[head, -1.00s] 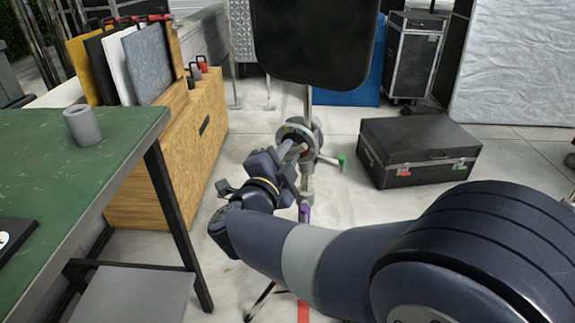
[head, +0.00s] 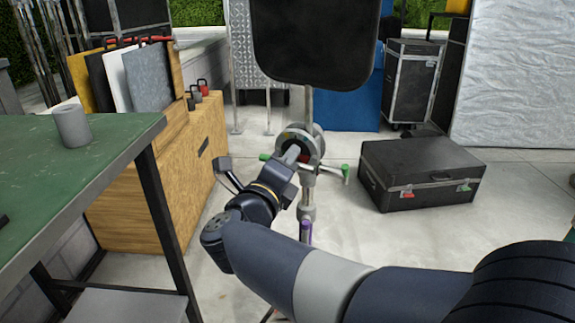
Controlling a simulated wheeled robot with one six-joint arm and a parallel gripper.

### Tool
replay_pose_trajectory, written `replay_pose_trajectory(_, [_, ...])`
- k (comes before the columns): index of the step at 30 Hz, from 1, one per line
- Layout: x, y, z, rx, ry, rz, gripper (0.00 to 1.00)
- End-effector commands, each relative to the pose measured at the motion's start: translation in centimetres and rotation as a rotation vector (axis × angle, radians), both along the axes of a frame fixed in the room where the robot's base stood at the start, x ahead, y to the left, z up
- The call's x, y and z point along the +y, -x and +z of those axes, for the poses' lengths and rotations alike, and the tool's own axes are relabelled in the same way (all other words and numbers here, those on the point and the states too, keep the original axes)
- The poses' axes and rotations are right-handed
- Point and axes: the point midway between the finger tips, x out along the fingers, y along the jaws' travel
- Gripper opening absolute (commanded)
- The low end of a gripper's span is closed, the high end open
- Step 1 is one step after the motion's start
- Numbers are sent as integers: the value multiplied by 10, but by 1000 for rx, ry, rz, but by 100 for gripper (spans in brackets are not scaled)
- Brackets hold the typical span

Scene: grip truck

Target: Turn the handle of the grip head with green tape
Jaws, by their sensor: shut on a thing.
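The grip head (head: 302,143) is a round metal clamp on an upright stand (head: 307,190), below a black panel (head: 312,40). Green-tipped handle parts show on both sides of it. One green end (head: 264,157) is at the left, just past my wrist. My gripper (head: 291,155) reaches up from the lower left to the front of the grip head and is shut on a handle there. The fingertips and the gripped part are mostly hidden by my wrist.
A green table (head: 60,170) with a grey cylinder (head: 72,126) is at the left. A wooden cart (head: 165,165) with upright boards stands behind it. A black case (head: 420,172) lies on the floor at the right. Floor between stand and case is clear.

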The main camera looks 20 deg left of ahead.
Motion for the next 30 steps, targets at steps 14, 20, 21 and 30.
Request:
replay_pose_trajectory(14, [0, 0, -1, -48, -300, 14, 11])
replay_pose_trajectory(20, [0, 0, -1, -57, -351, 16, 13])
replay_pose_trajectory(21, [-1, 0, -1, -57, -356, 16, 13])
replay_pose_trajectory(30, [-1, 0, -1, -59, -366, 17, 14])
